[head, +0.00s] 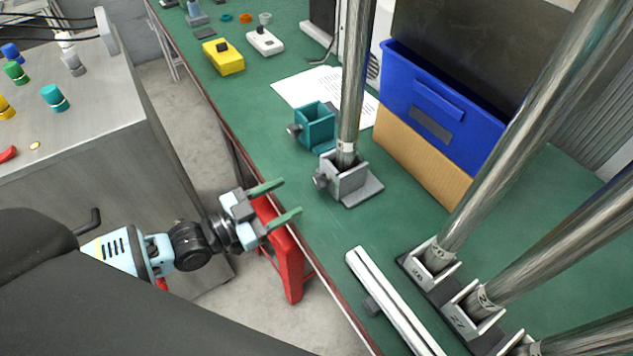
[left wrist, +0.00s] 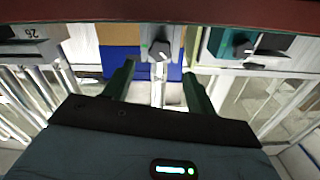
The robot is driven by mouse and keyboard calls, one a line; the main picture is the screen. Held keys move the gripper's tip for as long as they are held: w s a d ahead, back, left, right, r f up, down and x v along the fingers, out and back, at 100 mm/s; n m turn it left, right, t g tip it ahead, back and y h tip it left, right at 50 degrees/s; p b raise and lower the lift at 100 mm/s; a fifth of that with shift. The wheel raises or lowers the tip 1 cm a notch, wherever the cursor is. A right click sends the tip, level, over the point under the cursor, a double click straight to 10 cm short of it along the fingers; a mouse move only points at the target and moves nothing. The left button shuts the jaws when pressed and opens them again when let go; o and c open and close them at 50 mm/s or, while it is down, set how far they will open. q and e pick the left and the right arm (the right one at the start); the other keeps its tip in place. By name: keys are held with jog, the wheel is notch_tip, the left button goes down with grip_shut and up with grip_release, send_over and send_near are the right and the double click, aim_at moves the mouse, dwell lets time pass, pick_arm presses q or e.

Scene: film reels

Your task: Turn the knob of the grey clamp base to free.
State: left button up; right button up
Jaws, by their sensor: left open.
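The grey clamp base (head: 357,187) stands on the green bench and holds an upright metal pole (head: 352,90). Its knob (head: 320,181) sticks out on the left side, facing my left gripper. My left gripper (head: 292,197) is open and empty at the bench edge, its fingertips pointing toward the knob with a gap between. In the left wrist view the grey clamp base (left wrist: 168,34) and its knob (left wrist: 158,47) lie ahead, between and beyond the open fingers (left wrist: 158,72). The knob's setting cannot be read. My right gripper does not show.
A teal clamp base (head: 318,126) stands just behind the grey one. A blue bin (head: 440,100) on a cardboard box is to the right. Numbered pole holders (head: 437,262) and a white rail (head: 392,300) are at the front right. Left of the gripper is a grey cabinet (head: 100,150).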

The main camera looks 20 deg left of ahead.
aim_at(316, 183)
pick_arm(q)
jog(key=shift+x, duration=3.9)
jog(key=shift+c, duration=0.5)
jog(key=c, duration=0.9)
jog(key=shift+n, duration=0.3)
jog(key=n+b, duration=0.1)
jog(key=n, duration=0.2)
jog(key=shift+n, duration=0.3)
jog(key=n, duration=0.3)
jog(key=shift+a+n+b, duration=0.1)
jog(key=shift+n+b, duration=0.35)
jog(key=shift+n, duration=0.35)
